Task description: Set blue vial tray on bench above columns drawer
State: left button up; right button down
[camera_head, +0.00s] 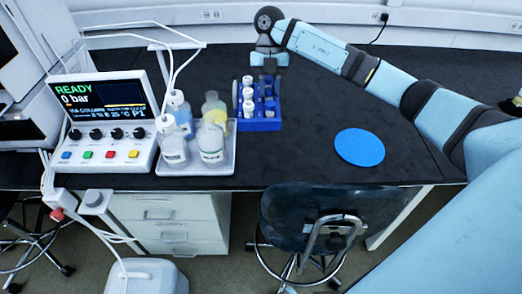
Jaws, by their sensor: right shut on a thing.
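The blue vial tray (259,123) is on the black bench (310,120), or just above it; I cannot tell which. It holds several white and blue vials and stands just right of the white bottle tray. My right gripper (268,70) comes from the right and points down at the tray's far end. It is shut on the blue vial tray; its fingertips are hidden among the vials. A white drawer unit (172,222) stands under the bench, below the bottle tray; no drawer label is readable. My left gripper is not in view.
A white tray (228,168) with several bottles sits left of the blue tray, close to it. A control box (110,120) reading READY is further left. A round blue mat (360,147) lies right. A dark chair (330,215) stands at the front edge. The bench middle is clear.

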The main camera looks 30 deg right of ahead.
notch_tip(320, 180, down, 19)
jog(key=shift+f+b, duration=0.1)
jog(key=shift+b, duration=0.2)
jog(key=c, duration=0.9)
grip_release()
jog(key=v, duration=1.2)
jog(key=shift+s, duration=0.1)
jog(key=shift+r, duration=0.25)
